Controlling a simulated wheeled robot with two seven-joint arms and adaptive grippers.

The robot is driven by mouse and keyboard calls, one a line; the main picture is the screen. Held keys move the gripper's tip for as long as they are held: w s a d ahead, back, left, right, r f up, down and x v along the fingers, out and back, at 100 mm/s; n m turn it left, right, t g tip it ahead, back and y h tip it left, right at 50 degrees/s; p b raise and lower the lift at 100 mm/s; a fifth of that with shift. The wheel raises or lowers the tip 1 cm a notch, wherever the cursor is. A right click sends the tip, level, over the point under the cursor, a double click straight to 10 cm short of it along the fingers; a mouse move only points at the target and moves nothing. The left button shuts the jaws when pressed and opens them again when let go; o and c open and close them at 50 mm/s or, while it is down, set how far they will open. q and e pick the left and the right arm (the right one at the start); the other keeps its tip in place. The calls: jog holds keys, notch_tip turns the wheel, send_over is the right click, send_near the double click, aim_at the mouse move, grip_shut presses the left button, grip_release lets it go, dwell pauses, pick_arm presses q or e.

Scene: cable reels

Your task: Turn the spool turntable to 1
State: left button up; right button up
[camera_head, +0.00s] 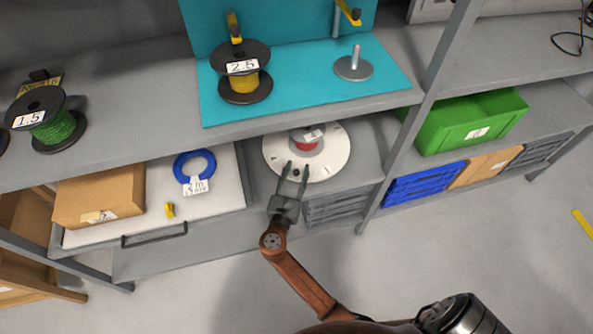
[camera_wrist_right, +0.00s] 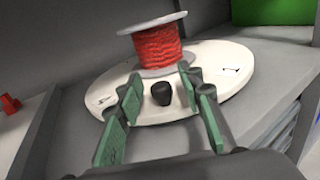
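The spool turntable (camera_head: 334,164) is a round white disc on the lower shelf, with numbers printed around its rim. It also shows in the right wrist view (camera_wrist_right: 215,65), where a 1 is at the right of the disc. A red cable spool (camera_wrist_right: 158,45) with pale flanges stands on it. A black knob (camera_wrist_right: 161,93) rises near the disc's front edge. My right gripper (camera_head: 293,170) is open at the front edge; its green-padded fingers stand on either side of the knob, with gaps visible. My left gripper is not in view.
A shelf above carries a teal board (camera_head: 300,92) and a yellow spool (camera_head: 243,82), overhanging the turntable. Left of it are a blue cable coil (camera_head: 194,166) and a cardboard box (camera_head: 100,195). A green crate (camera_head: 470,120) stands right, beyond a grey post (camera_head: 425,100).

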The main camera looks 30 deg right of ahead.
jog(key=shift+r, duration=0.1)
notch_tip(320, 180, up, 10)
jog(key=shift+f, duration=0.1)
dwell(0.4)
